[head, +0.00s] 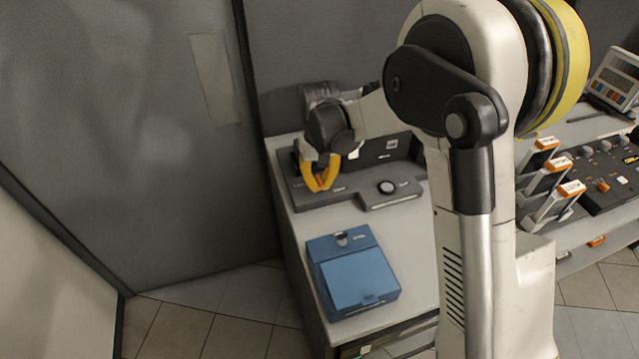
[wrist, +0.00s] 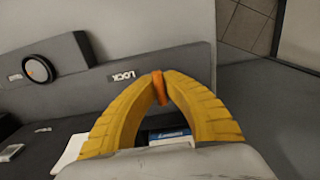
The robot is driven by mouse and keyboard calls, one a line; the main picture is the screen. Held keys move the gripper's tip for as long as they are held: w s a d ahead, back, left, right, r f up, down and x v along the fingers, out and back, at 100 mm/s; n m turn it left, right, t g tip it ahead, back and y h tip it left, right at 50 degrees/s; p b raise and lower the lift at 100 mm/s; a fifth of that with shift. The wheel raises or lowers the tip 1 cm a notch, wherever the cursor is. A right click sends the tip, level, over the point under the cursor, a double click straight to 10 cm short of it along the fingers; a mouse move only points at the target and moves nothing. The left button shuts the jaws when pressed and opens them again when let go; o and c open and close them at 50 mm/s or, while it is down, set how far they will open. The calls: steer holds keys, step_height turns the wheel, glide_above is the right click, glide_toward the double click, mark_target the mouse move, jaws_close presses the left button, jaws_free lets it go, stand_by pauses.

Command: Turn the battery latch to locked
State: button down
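My gripper (wrist: 160,80) has yellow ribbed fingers that meet at their tips around a small orange latch lever (wrist: 159,88). The lever stands between the fingertips, close by the printed word LOCK on the grey panel (wrist: 190,62). In the head view my gripper (head: 320,186) points down at the left part of the grey device (head: 330,200) at the back of the bench. Which way the lever is turned is hard to tell.
A blue box (head: 352,278) with a lid sits on the bench in front of the device. Orange-topped switches and a control panel (head: 605,185) stand on the right. Open floor (head: 190,325) lies at the left.

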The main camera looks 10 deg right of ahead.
mark_target(320, 181)
steer(key=c, duration=1.5)
jaws_free()
step_height(320, 181, up, 12)
steer(key=shift+r, duration=0.1)
steer(key=s+d+r+m+t, duration=0.1)
steer(key=s+d+r+t, duration=0.1)
steer(key=s+d+r, duration=0.3)
steer(key=s+d+r+t, duration=0.2)
steer(key=s, duration=0.5)
steer(key=s+d+f+t, duration=0.1)
steer(key=s, duration=0.2)
steer(key=s+d+f+t, duration=0.1)
steer(key=s+d, duration=0.1)
steer(key=s, duration=0.2)
steer(key=s+d+f+m+t, duration=0.1)
steer(key=s, duration=0.2)
steer(key=shift+s+d+f, duration=0.15)
steer(key=shift+s+d, duration=0.2)
steer(key=shift+d, duration=0.05)
